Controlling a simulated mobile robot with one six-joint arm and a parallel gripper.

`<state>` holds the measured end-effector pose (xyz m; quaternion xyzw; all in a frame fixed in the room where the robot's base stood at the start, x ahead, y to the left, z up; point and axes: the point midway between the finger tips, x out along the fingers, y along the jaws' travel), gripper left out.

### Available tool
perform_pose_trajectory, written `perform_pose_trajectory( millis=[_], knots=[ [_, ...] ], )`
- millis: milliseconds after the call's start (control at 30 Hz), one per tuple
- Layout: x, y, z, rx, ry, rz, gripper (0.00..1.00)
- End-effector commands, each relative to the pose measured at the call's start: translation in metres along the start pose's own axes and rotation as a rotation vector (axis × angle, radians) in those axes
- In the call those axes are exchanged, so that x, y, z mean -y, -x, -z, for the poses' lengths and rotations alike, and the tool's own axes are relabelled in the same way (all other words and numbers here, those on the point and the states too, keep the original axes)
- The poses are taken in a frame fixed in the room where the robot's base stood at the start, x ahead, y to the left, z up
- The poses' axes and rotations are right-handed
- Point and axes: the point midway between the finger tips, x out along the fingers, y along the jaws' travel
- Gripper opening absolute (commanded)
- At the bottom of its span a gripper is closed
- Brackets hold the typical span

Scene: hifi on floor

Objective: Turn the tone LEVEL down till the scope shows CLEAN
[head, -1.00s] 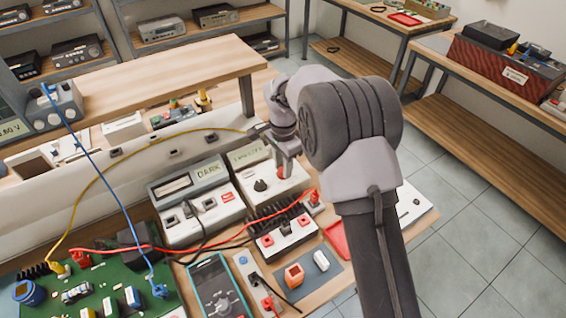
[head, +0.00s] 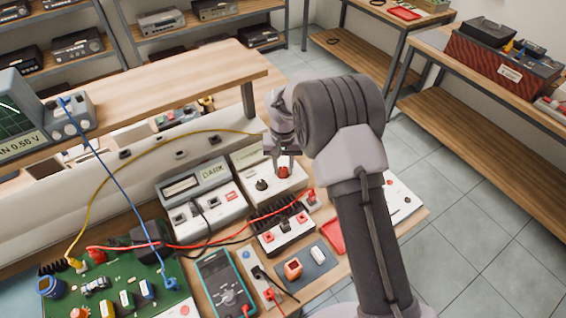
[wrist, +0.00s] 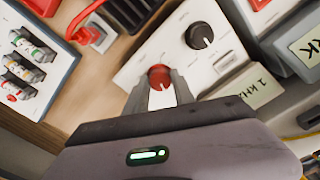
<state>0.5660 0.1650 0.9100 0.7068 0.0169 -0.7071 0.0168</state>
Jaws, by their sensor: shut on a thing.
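The tone box (head: 262,199) stands on the bench in the head view, with a black knob (head: 261,185) and a red knob (head: 284,172). The wrist view shows the red knob (wrist: 159,76) between the two fingers of my gripper (wrist: 159,88), which is shut on it. The black knob (wrist: 199,35) is beside it, and a label (wrist: 254,87) reads 1 kHz. In the head view my gripper (head: 284,162) is over the red knob. The scope (head: 22,112) is cut by the left edge; its screen shows part of a trace, and its label (head: 22,146) reads "AN 0.56 V", its start cut off.
A DARK meter box (head: 203,197) stands left of the tone box. A heat-sinked box (head: 283,232), a multimeter (head: 224,285) and a green circuit board (head: 125,285) are in front. Red, yellow and blue leads cross the bench.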

Motion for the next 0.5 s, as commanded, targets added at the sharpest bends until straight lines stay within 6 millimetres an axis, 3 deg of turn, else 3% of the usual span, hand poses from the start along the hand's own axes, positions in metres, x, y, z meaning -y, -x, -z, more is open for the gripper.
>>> perform_pose_trajectory(
  millis=[500],
  knots=[
    [-0.0007, 0.0019, 0.0006, -0.001, 0.433, 0.000, 0.00]
  ],
)
